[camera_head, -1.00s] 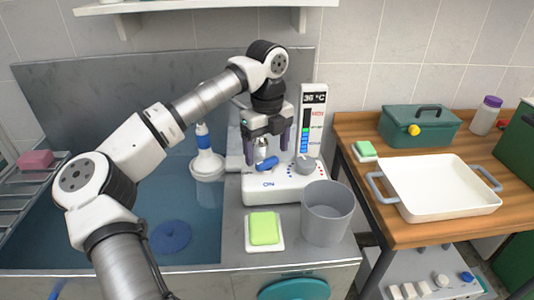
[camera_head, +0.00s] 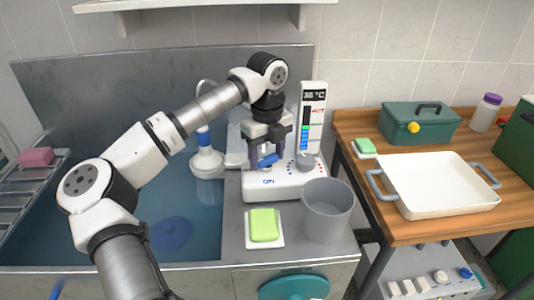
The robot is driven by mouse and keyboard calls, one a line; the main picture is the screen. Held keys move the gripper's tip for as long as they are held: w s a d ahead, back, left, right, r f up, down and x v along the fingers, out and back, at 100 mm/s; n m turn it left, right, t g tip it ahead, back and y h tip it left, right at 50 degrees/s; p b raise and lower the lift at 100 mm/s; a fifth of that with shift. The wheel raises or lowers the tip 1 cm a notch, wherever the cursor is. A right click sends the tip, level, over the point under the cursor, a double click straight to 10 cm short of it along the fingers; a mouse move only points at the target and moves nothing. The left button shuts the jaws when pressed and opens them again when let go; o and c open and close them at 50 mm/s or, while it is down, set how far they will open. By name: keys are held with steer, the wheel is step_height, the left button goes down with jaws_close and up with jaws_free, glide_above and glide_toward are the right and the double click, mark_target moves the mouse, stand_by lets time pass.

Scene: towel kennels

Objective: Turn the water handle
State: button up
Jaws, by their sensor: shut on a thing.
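The water handle (camera_head: 267,160) is a small blue lever on the front of a white water unit (camera_head: 285,188) marked ON. The unit has a grey knob (camera_head: 306,161) and a tall temperature panel (camera_head: 312,120) reading about 36 °C. My gripper (camera_head: 267,158) points down over the unit, with its purple fingers around the blue handle, shut on it. The fingers partly hide the handle, so its exact angle is hard to tell.
A grey bucket (camera_head: 327,212) and a green sponge on a white dish (camera_head: 264,226) stand close in front of the unit. The water-filled sink (camera_head: 110,215) is left. A white tray (camera_head: 437,186) and green box (camera_head: 420,123) sit on the wooden table at right.

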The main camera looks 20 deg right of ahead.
mark_target(267, 157)
steer(key=shift+m+b, duration=0.65)
steer(key=shift+m, duration=0.65)
steer(key=shift+m+b, duration=0.35)
steer(key=shift+m, duration=1.25)
steer(key=o, duration=1)
step_height(267, 157, up, 14)
steer(key=b, duration=0.1)
steer(key=shift+f, duration=0.15)
